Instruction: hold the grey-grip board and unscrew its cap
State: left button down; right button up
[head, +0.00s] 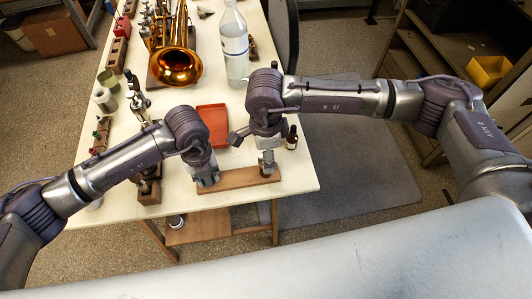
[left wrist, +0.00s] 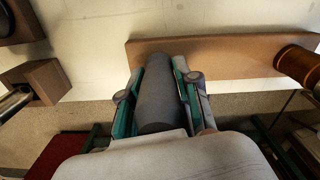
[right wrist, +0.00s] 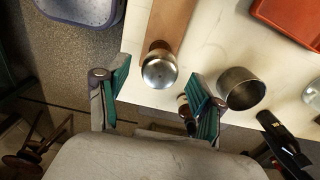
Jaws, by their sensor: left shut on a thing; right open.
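The brown board (head: 238,179) lies along the near edge of the white table. Its upright grey grip (left wrist: 158,95) stands at the board's left end, and my left gripper (head: 207,183) is shut around it. A copper-brown post (left wrist: 302,66) stands at the other end of the board (left wrist: 225,57). In the right wrist view a round silver cap (right wrist: 159,72) sits at that end. My right gripper (right wrist: 158,103) is open above it, with the cap in line with the gap between its fingers and not gripped. In the head view my right gripper (head: 268,163) hides the cap.
A red tray (head: 213,124) lies behind the board. A metal cup (right wrist: 241,90) and a dark bottle (head: 291,137) stand close to my right gripper. A clear bottle (head: 234,50) and a brass horn (head: 176,64) stand farther back. Wooden blocks line the left side.

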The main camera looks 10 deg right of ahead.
jog(key=shift+r, duration=3.7)
pick_arm(q)
jog(key=c, duration=0.7)
grip_release()
jog(key=shift+c, duration=0.2)
jog(key=shift+r, duration=0.15)
